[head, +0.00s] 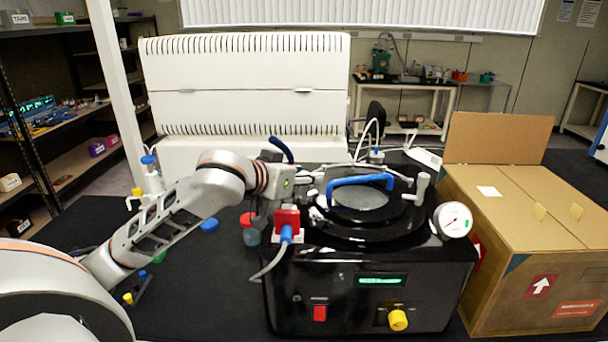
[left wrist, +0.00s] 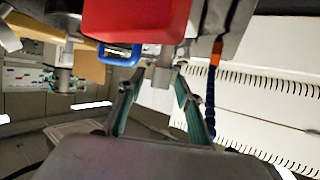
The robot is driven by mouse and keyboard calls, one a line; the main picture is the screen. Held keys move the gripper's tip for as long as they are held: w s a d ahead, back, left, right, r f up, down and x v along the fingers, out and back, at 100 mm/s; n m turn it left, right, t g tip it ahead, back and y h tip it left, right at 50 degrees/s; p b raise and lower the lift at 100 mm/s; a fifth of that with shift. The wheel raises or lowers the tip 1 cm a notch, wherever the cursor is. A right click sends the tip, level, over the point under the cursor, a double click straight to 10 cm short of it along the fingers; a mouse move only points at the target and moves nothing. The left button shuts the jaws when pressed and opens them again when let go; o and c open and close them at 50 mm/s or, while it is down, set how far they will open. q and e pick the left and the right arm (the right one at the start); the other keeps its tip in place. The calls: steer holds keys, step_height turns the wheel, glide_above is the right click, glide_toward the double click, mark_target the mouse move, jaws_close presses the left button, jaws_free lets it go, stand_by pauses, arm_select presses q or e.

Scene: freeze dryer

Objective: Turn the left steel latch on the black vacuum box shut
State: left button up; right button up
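The black vacuum box (head: 370,270) stands on the dark bench, with a round lid and a blue handle (head: 360,182) on top. My left gripper (head: 308,178) reaches in at the lid's left edge and largely hides the left steel latch in the head view. In the left wrist view, the left latch (left wrist: 163,76) shows as a short grey metal piece between the tips of my left gripper (left wrist: 158,86). The fingers stand apart, and I see no clear grip on it. The right latch (head: 421,188) stands upright at the lid's right. My right gripper is not in view.
A red block (head: 287,218) with a blue plug and grey cable sits close by my left gripper. A pressure gauge (head: 453,220) is at the box's right corner. A cardboard box (head: 530,210) stands to the right, and a white ribbed unit (head: 245,95) behind.

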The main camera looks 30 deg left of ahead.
arm_select(q)
steer(key=shift+c, duration=0.4)
jaws_close()
steer(key=shift+a+m+h, duration=0.1)
steer(key=shift+m+h, duration=0.2)
steer(key=shift+h, duration=0.1)
steer(key=shift+m+h, duration=0.5)
steer(key=shift+h, duration=0.1)
steer(key=shift+m+g+h, duration=0.5)
steer(key=shift+m+h, duration=0.7)
steer(key=shift+r+m+h, duration=0.1)
steer(key=shift+m+h, duration=0.4)
steer(key=shift+h, duration=0.2)
steer(key=shift+m+g, duration=0.3)
steer(key=shift+g, duration=0.2)
steer(key=shift+h, duration=0.5)
